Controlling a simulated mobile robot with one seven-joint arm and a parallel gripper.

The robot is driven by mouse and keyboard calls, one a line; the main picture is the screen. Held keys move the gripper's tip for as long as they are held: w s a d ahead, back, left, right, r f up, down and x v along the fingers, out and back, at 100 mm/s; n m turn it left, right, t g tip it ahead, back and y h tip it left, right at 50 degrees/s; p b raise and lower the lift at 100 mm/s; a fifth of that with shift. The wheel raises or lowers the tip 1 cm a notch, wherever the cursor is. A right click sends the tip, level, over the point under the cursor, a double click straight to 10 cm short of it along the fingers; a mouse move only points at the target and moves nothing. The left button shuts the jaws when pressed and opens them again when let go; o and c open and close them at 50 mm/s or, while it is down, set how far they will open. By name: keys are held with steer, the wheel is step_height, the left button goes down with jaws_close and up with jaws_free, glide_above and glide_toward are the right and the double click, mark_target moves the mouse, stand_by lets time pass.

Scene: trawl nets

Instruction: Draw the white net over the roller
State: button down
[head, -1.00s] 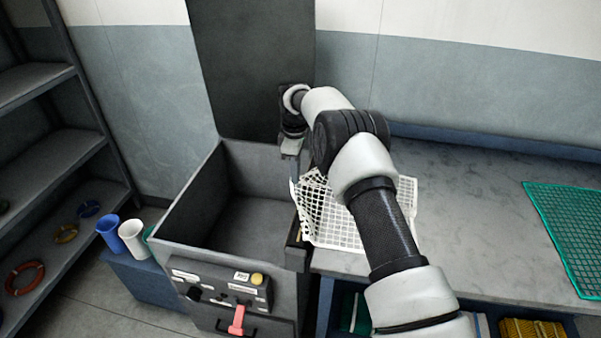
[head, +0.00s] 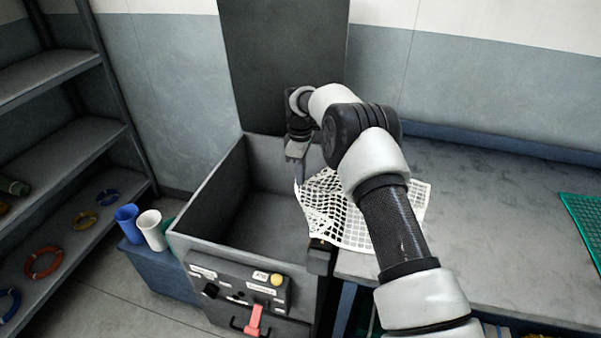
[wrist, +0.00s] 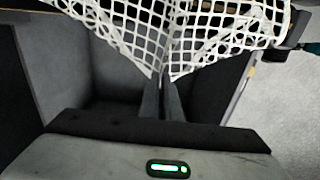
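The white net (head: 345,222) lies on the grey bench top, partly behind my arm. Its left end rises to my gripper (head: 297,178), over the right side of the open bin of the machine. In the wrist view the white mesh (wrist: 205,30) gathers to a point at my gripper (wrist: 162,82), whose two fingers are close together with the net's edge pinched between them. The roller cannot be made out clearly; the bin's right edge, where the net crosses, is largely covered by mesh.
The grey bin (head: 205,195) is open, with a tall dark panel (head: 285,65) behind it. Its front has a control box with a red lever (head: 253,320) and a yellow button (head: 277,280). A green net (head: 585,225) lies at the bench's far right. Blue and white cups (head: 152,230) stand left.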

steer(key=shift+f+b, duration=1.6)
steer(key=shift+f, duration=1.4)
steer(key=c, duration=0.6)
jaws_free()
steer(key=shift+c, duration=0.2)
steer(key=shift+r, duration=0.15)
step_height(320, 180, up, 5)
steer(key=p, duration=0.2)
steer(key=shift+r+p, duration=0.15)
steer(key=shift+p, duration=0.15)
